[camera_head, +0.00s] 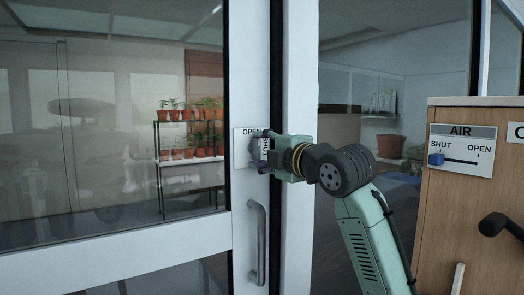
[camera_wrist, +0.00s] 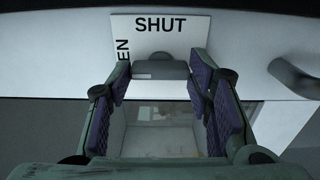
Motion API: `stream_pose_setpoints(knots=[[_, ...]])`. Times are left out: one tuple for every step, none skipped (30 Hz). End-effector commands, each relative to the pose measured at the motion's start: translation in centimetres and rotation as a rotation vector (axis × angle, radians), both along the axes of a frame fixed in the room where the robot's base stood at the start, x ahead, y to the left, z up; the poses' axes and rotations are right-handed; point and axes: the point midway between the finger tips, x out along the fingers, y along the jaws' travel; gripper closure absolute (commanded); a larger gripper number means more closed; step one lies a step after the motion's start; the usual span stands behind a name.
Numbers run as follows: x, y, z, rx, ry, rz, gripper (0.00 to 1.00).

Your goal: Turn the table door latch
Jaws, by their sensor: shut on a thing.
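The latch (camera_wrist: 160,67) is a grey turning piece on a white plate (camera_wrist: 182,28) lettered OPEN and SHUT. The plate is on the white frame of a glass door, above its handle. In the head view the plate (camera_head: 239,153) has OPEN along its top and SHUT running down its right side. My gripper (camera_head: 262,152) is at the plate and mostly covers the latch there. In the wrist view my gripper's purple-padded fingers (camera_wrist: 160,88) are on either side of the latch, shut on it. I cannot tell exactly which word the latch points to.
A grey upright door handle (camera_head: 257,243) is just below my gripper; it also shows in the wrist view (camera_wrist: 293,77). At right stands a wooden cabinet (camera_head: 448,245) with an AIR slider (camera_head: 436,159) at SHUT. Potted plants (camera_head: 190,130) stand on a shelf behind the glass.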

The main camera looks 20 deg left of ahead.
Motion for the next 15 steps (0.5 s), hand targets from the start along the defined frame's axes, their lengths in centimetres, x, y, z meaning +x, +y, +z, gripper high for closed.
stream_pose_setpoints(knots=[[0.01, -0.01, -0.04, -0.004, -0.003, 0.0, 0.81], [0.01, -0.01, -0.04, -0.004, -0.004, 0.0, 0.81], [0.0, 0.0, -0.04, -0.005, -0.005, 0.0, 0.81], [0.0, 0.0, -0.04, -0.006, -0.006, 0.0, 0.81], [0.0, 0.0, -0.04, -0.006, -0.006, 0.0, 0.81], [0.0, 0.0, -0.04, -0.006, -0.006, 0.0, 0.81], [0.0, 0.0, -0.04, -0.006, -0.006, 0.0, 0.81], [0.0, 0.0, -0.04, -0.006, -0.006, 0.0, 0.81], [-0.01, 0.01, -0.04, -0.006, -0.006, 0.0, 0.81], [-0.01, 0.01, -0.04, -0.006, -0.006, 0.0, 0.81], [-0.01, 0.01, -0.04, -0.006, -0.006, 0.0, 0.81], [-0.01, 0.01, -0.03, -0.006, -0.006, 0.0, 0.81], [-0.01, 0.01, -0.03, -0.006, -0.006, 0.0, 0.52], [-0.01, 0.01, -0.03, -0.006, -0.006, 0.0, 0.5], [-0.01, 0.01, -0.03, -0.006, -0.006, 0.0, 0.47]])
